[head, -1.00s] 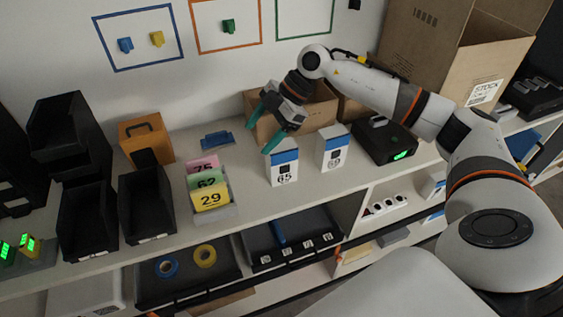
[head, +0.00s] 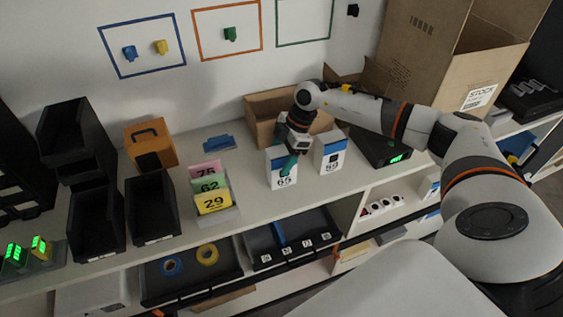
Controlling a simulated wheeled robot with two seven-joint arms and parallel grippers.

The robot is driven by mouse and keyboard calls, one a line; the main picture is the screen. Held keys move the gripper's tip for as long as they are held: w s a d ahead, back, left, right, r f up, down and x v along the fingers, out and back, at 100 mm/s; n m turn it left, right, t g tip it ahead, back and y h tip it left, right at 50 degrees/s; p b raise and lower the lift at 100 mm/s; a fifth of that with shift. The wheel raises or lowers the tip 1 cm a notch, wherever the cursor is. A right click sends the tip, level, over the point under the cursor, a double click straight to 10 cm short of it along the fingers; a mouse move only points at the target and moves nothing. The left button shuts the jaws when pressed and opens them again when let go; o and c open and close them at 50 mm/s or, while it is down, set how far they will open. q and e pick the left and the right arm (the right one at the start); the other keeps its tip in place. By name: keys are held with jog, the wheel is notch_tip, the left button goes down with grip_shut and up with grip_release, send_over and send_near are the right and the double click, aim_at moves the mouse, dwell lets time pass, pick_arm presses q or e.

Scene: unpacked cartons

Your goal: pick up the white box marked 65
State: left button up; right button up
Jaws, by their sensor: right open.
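The white box marked 65 (head: 279,176) stands upright on the shelf top, with a blue band at its top. A similar white box, whose number looks like 59 or 69 (head: 329,158), stands just right of it. My right gripper (head: 287,164) points down at the box marked 65, its green fingers over the box's upper front and right side. The fingers look apart; whether they touch the box I cannot tell. The gripper hides part of the box's top. My left gripper is not in view.
An open cardboard carton (head: 265,112) stands behind the boxes. A black device with a green display (head: 379,150) is to the right. Card stands marked 75, 62 and 29 (head: 213,203) stand left. Black bins (head: 152,212) and an orange box (head: 150,146) are farther left.

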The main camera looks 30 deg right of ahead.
jog(key=shift+x, duration=0.95)
jog(key=shift+r, duration=0.1)
jog(key=shift+c, duration=0.3)
jog(key=c, duration=1.1)
